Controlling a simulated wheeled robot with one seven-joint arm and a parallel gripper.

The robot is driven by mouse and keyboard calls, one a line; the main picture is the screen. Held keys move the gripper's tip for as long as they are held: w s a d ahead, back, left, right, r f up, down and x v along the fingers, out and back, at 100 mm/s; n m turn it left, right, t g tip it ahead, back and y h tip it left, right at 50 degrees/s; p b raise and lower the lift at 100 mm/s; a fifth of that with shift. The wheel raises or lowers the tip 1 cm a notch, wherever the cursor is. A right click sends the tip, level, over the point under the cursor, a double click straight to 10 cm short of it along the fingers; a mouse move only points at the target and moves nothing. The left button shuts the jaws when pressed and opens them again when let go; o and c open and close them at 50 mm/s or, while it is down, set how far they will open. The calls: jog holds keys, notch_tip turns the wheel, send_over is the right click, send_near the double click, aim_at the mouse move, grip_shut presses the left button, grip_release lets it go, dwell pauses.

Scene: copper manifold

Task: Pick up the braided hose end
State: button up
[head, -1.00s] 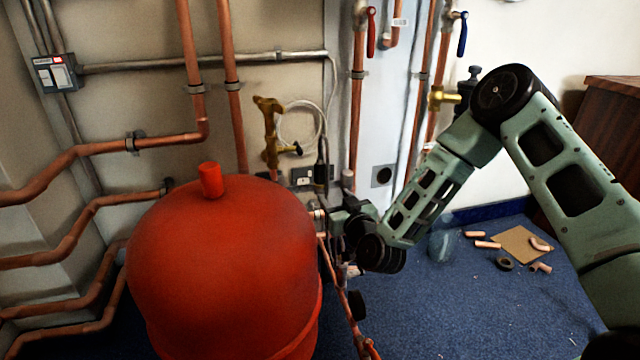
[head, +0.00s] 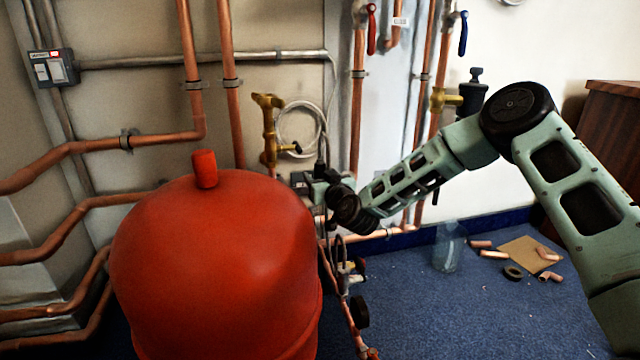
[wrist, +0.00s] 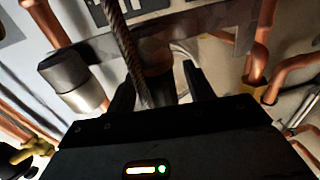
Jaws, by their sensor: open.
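In the wrist view the braided hose (wrist: 128,48) is a thin, brownish, woven line running steeply from the top edge down towards my gripper (wrist: 158,76). My gripper is open, with its two dark fingers apart. The hose's lower part shows between the fingers, closer to the left one; I cannot tell whether it touches. Which part of the hose is its free end is not clear. In the head view my gripper (head: 312,188) is small and partly hidden, by the wall just right of the red tank, and I cannot make out the hose end there.
The red tank (head: 215,265) stands close left of my gripper. Copper pipes (head: 230,110) and a brass valve (head: 270,130) are on the wall. In the wrist view a silver cylinder (wrist: 78,88) is left of the fingers. Pipe offcuts (head: 493,255) lie on the open blue floor at right.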

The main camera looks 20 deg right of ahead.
jog(key=c, duration=1.1)
jog(key=shift+r, duration=0.15)
notch_tip(320, 180, up, 10)
jog(key=p, duration=0.6)
jog(key=shift+r+p, duration=1.75)
jog(key=shift+r, duration=0.4)
notch_tip(320, 180, up, 19)
jog(key=p, duration=2.5)
send_over(320, 158)
jog(key=shift+s+a, duration=0.1)
jog(key=shift+s, duration=0.05)
